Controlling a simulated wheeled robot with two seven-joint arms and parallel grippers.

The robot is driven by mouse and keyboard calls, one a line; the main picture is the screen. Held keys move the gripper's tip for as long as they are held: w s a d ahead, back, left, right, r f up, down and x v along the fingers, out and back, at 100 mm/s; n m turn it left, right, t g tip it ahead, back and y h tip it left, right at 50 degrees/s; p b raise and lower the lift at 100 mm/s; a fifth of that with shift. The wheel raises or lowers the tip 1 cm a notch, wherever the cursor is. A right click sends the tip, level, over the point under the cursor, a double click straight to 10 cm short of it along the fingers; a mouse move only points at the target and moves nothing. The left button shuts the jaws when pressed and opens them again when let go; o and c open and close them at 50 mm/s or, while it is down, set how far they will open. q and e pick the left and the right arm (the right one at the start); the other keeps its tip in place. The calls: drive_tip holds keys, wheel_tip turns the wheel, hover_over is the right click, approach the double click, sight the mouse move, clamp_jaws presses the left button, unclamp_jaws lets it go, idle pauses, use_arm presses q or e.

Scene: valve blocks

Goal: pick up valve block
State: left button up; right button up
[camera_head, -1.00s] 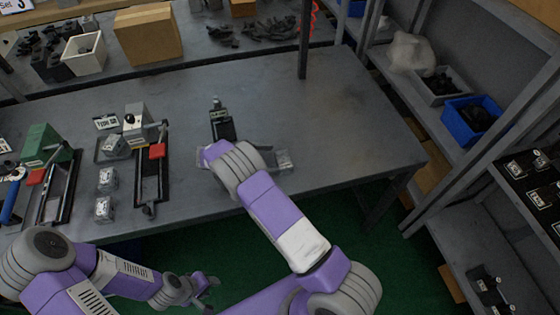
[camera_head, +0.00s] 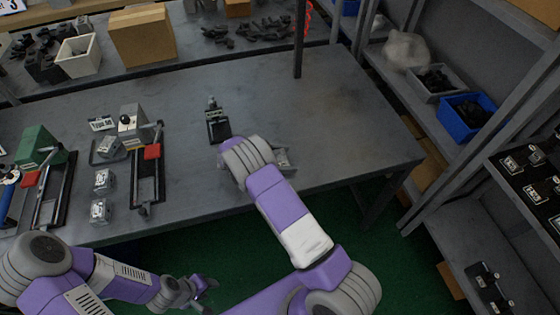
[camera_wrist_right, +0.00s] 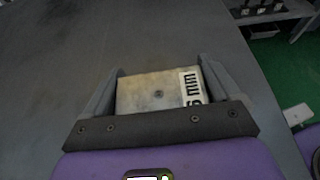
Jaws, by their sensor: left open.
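A metal valve block (camera_wrist_right: 155,92) with a white label, partly reading "mm", sits between the two fingers of my right gripper (camera_wrist_right: 158,75) in the right wrist view. Both fingers lie against its sides with no clear gap. In the head view the right gripper (camera_head: 284,158) is largely hidden under my wrist, over the front part of the table. I cannot tell whether the block is off the table. More small metal blocks stand at the left, one at the back (camera_head: 103,180) and one in front (camera_head: 100,210). My left gripper (camera_head: 203,289) is open and empty below the table's front edge.
The grey table (camera_head: 340,110) is clear at the right. A black fixture (camera_head: 217,122) stands behind my right wrist. Clamp fixtures with red parts (camera_head: 152,152) stand left. A shelf with a blue bin (camera_head: 470,117) is at the right.

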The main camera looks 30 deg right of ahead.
sight(284, 159)
drive_tip(key=c, duration=0.7)
drive_tip(key=shift+r, duration=0.15)
wheel_tip(284, 159, up, 10)
drive_tip(key=shift+f+p, duration=0.1)
drive_tip(key=shift+p, duration=0.85)
drive_tip(key=shift+s+a+f+n, duration=0.1)
drive_tip(key=shift+s+a+n, duration=0.2)
drive_tip(key=s+a+n+t, duration=0.1)
drive_tip(key=a+n+t, duration=0.2)
drive_tip(key=a, duration=0.1)
drive_tip(key=s+a+n+t+y, duration=0.1)
drive_tip(key=s+a+n+t, duration=0.1)
drive_tip(key=a+n+t, duration=0.1)
drive_tip(key=s+a+n+t+y, duration=0.1)
drive_tip(key=s+a+n+t, duration=0.1)
drive_tip(key=a+t, duration=0.3)
drive_tip(key=shift+a+f+n, duration=0.35)
drive_tip(key=shift+a+n, duration=0.5)
drive_tip(key=shift+n, duration=0.05)
